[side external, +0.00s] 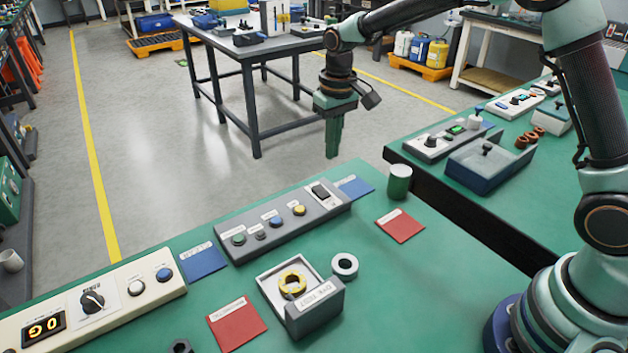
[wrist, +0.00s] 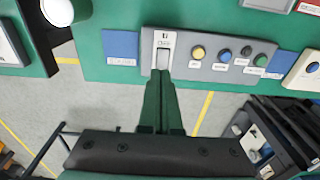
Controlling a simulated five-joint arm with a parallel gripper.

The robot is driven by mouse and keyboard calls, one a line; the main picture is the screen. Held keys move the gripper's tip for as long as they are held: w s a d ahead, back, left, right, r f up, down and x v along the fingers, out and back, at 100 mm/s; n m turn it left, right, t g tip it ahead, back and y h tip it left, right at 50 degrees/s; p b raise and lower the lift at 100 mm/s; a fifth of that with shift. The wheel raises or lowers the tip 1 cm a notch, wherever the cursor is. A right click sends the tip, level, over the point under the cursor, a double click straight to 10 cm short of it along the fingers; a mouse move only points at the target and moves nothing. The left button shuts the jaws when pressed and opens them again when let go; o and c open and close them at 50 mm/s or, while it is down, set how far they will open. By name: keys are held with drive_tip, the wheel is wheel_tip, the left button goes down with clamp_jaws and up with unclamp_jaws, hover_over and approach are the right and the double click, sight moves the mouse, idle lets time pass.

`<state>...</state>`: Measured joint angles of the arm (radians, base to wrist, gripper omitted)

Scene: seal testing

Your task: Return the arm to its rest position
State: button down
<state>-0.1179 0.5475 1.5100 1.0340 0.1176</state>
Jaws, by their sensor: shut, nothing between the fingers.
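My gripper (side external: 334,138) hangs from my raised arm, pointing down, above and beyond the far edge of the green bench. Its green fingers are together with nothing between them. In the wrist view my gripper (wrist: 162,78) shows as closed fingers whose tips overlap the black rocker switch on the grey button panel (wrist: 215,72). In the side view they are well apart from the panel (side external: 285,226). My arm reaches in from the right, from its base at the bottom right.
A grey tray (side external: 318,316) holds a yellow ring (side external: 292,284). A grey ring (side external: 344,266), a green cylinder (side external: 399,181), red mats (side external: 400,225) and blue mats (side external: 203,261) lie around. A cream control box (side external: 115,303) is at left. A second table (side external: 250,52) stands behind.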

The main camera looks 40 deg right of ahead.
drive_tip(key=s+d+r+t, duration=0.3)
drive_tip(key=s+d+r, duration=0.1)
drive_tip(key=s+r, duration=0.65)
drive_tip(key=s+d+t, duration=0.1)
drive_tip(key=s+t, duration=0.1)
drive_tip(key=s, duration=0.7)
drive_tip(key=shift+d+r, duration=0.35)
